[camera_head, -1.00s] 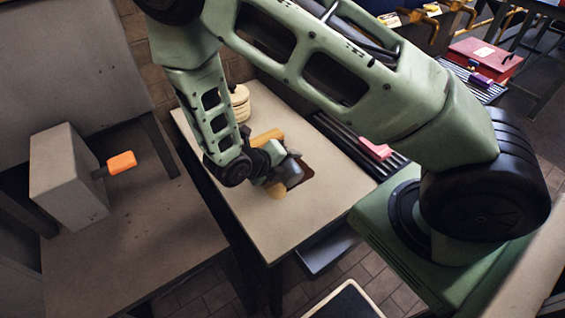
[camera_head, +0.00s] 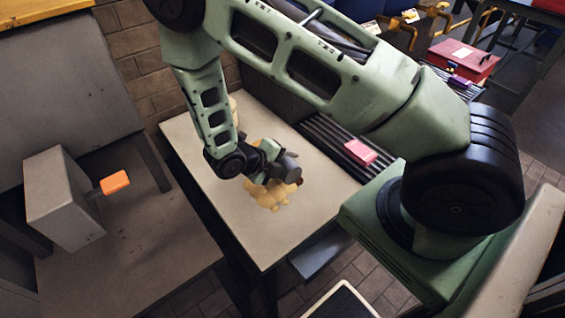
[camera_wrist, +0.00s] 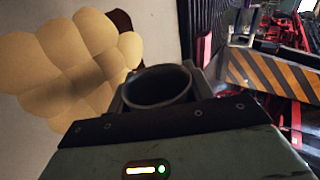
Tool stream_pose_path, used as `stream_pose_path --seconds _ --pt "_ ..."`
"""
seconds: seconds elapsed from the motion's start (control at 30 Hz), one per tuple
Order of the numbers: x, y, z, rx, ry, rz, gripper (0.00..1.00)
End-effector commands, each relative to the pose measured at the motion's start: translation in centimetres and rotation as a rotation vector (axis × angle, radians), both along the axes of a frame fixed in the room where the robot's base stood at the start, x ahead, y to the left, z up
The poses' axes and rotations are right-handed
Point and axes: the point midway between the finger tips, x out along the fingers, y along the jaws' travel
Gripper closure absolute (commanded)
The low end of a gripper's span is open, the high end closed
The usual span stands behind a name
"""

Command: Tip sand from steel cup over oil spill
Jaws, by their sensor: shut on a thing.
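My gripper (camera_head: 273,160) is shut on the steel cup (camera_head: 287,168), low over the pale table (camera_head: 320,195). In the wrist view the dark grey cup (camera_wrist: 158,86) sits between the jaws with its round mouth showing; I cannot see any sand inside. Tan sand (camera_head: 268,197) lies in overlapping rounded patches on the table beside and below the cup. It also fills the left of the wrist view (camera_wrist: 70,65). A small dark brown part of the oil spill (camera_wrist: 122,20) shows at the edge of the sand; the rest is hidden.
A pink block (camera_head: 360,151) lies on the dark slatted rack behind the table. A red box (camera_head: 462,60) stands at the back right. A grey block with an orange handle (camera_head: 115,182) is on the left bench. A striped barrier (camera_wrist: 262,73) shows in the wrist view.

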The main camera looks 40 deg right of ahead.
Motion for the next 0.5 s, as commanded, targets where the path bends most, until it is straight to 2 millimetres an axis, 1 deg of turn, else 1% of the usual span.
stream_pose_path --seconds 0.03,0.5 --pt "0.0 -0.2 0.2 -0.001 0.01 -0.002 0.84" --pt "0.2 -1.8 0.4 -0.001 0.111 -0.002 0.84"
